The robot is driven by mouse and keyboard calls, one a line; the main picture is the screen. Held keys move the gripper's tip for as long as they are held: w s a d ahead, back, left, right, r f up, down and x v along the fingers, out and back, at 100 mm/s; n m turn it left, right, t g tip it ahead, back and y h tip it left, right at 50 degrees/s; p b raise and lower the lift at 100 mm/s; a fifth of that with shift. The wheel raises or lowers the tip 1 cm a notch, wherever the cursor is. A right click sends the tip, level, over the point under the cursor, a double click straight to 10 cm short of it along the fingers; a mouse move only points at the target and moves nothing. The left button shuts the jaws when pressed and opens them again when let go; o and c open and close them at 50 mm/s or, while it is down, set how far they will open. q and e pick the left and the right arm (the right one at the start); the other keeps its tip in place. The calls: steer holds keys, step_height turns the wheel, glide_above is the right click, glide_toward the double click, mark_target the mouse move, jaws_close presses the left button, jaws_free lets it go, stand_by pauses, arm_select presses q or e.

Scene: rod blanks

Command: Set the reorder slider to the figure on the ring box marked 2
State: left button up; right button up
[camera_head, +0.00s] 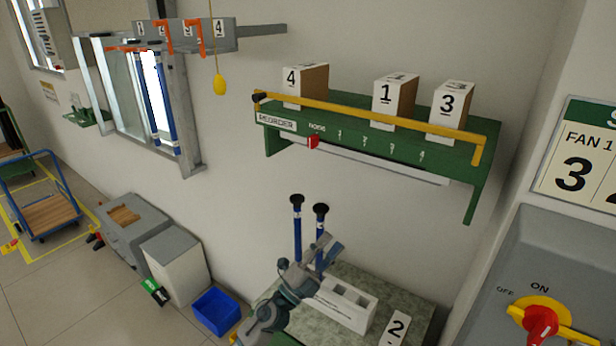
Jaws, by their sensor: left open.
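The reorder slider, a red knob (313,142), sits at the left of the scale on the green shelf front (370,150), below a small word and left of the marks 1 to 4. White boxes marked 4 (291,87), 1 (386,104) and 3 (447,110) stand on the shelf. A white face marked 2 (395,328) shows on the bench at the bottom edge, partly cut off; no smaller figure is readable on it. My left gripper (328,250) is open above the bench, near two blue rods, well below the slider. My right gripper is out of view.
Two black-topped blue rods (297,230) stand upright behind my left gripper, by a pale block with openings (345,302). A yellow bar (370,115) crosses the shelf front. A blue bin (217,311) is on the floor; a red-yellow switch (541,318) is at right.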

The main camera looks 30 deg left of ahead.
arm_select(q)
steer(key=s+d+r+m+g+h, duration=0.3)
steer(key=r+m+g+h, duration=0.25)
steer(key=m, duration=0.35)
steer(key=s+d+r+m+g+h, duration=0.3)
steer(key=r+m+g+h, duration=0.15)
steer(key=r+m, duration=0.35)
steer(key=t+y, duration=0.5)
steer(key=y, duration=1.3)
glide_toward(309, 142)
steer(key=w+p, duration=0.1)
steer(key=w, duration=0.2)
steer(key=w+p, duration=0.2)
steer(key=w, duration=0.1)
steer(key=w+p, duration=0.2)
steer(key=w, duration=0.1)
steer(key=shift+w+d+r, duration=0.15)
steer(key=shift+d+r, duration=0.1)
steer(key=shift+r, duration=0.1)
steer(key=shift+w+f, duration=0.1)
steer(key=shift+w, duration=0.25)
jaws_close()
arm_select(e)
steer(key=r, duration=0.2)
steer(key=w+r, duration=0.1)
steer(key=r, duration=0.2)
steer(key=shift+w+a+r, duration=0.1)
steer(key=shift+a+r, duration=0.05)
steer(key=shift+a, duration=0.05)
